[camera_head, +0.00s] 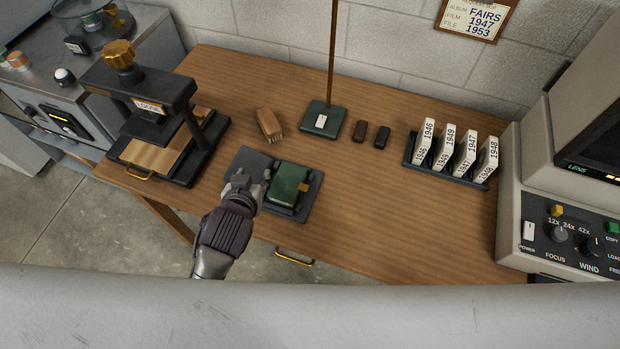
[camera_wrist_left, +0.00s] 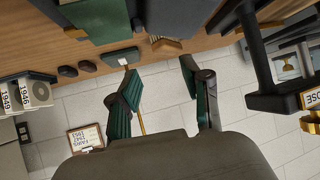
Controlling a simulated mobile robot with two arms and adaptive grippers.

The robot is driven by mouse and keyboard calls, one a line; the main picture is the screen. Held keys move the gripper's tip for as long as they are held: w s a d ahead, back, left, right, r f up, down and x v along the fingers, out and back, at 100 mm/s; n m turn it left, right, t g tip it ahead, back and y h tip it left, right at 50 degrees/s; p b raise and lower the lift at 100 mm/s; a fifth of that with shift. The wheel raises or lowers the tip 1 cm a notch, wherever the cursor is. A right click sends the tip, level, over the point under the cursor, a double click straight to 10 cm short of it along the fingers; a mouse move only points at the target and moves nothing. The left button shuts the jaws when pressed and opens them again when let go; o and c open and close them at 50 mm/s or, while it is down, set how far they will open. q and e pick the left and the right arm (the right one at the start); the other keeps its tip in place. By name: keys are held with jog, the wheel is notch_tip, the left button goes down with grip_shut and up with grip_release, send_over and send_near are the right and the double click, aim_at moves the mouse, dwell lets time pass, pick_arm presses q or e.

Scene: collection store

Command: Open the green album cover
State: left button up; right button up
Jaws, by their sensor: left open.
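The green album (camera_head: 285,184) lies flat with its cover closed, on the right part of a dark grey tray (camera_head: 252,160). A gold tab (camera_head: 304,187) shows at its right edge. My left gripper (camera_head: 247,180) is open and empty, over the tray's left part and just left of the album; I cannot tell whether it touches anything. In the left wrist view, the open fingers (camera_wrist_left: 160,80) are apart with nothing between them, and the green album (camera_wrist_left: 98,18) is cut off at the top edge. My right gripper is not in view.
A press with a gold knob (camera_head: 119,55) stands left. Behind the tray are a wooden brush (camera_head: 268,124), a green-based post (camera_head: 322,120) and two small dark pieces (camera_head: 359,131). A rack of year-marked cards (camera_head: 456,151) and a film viewer (camera_head: 560,230) stand right. Front-right tabletop is clear.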

pick_arm(q)
jog(key=w+d+r+m+t+h, duration=0.1)
jog(key=w+d+r+t+h, duration=0.1)
jog(key=w+d+r+t, duration=0.3)
jog(key=w+d+r+h, duration=0.1)
jog(key=w+d+r, duration=0.1)
jog(key=d+r, duration=0.3)
jog(key=s+d+r+m+h, duration=0.2)
jog(key=d+r+m+h, duration=0.5)
jog(key=d+r+h, duration=0.5)
jog(key=s+d+f+m+g+h, duration=0.1)
jog(key=s+d+m+g+h, duration=0.3)
jog(key=s+d+m+g, duration=1.2)
jog(key=n+t+y, duration=0.1)
jog(key=n+y, duration=0.2)
jog(key=y, duration=2.1)
send_near(305, 187)
jog(key=shift+h, duration=0.3)
jog(key=p+x, duration=0.2)
jog(key=x, duration=0.5)
jog(key=shift+a+f+p, duration=0.3)
jog(key=shift+a+p, duration=0.05)
jog(key=shift+p, duration=0.05)
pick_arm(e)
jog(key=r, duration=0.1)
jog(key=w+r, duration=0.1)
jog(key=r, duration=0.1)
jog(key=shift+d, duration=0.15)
